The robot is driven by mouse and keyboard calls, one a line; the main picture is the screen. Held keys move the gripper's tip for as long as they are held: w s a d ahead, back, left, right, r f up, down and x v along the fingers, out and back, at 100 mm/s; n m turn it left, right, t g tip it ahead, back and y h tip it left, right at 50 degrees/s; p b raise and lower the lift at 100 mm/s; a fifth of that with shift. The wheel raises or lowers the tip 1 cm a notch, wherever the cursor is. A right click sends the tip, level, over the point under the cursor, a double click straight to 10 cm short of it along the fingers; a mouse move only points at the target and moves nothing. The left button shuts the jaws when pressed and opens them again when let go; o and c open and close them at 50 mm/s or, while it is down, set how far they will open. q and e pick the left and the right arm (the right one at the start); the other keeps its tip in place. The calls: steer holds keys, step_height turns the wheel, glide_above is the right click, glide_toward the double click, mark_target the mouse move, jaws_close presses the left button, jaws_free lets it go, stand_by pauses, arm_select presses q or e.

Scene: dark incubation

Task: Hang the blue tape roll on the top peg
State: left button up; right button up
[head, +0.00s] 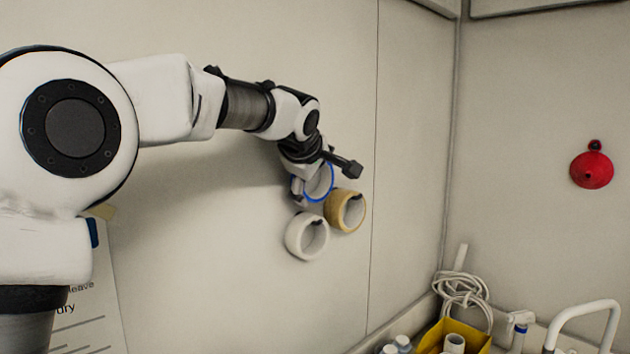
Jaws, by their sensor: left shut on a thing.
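The blue tape roll (329,190), a pale ring with a blue edge, is at the wall in the middle of the head view. My left gripper (317,175) reaches down from the upper left and is shut on it. The roll's upper part is hidden behind the gripper. A tan tape roll (358,212) and a white tape roll (294,238) are against the wall just below it, close together. The top peg is not visible behind the gripper and rolls, so I cannot tell whether the blue roll is around it. My right gripper is not in view.
A yellow bin (477,338), a coiled white cable (462,290) and a white curved handle (585,309) are at the lower right. A red funnel-shaped object (591,170) is on the right wall. A printed sheet (95,305) is on the wall at lower left.

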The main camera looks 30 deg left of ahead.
arm_select(q)
steer(key=o, duration=0.8)
step_height(320, 180, up, 10)
steer(key=shift+f, duration=0.15)
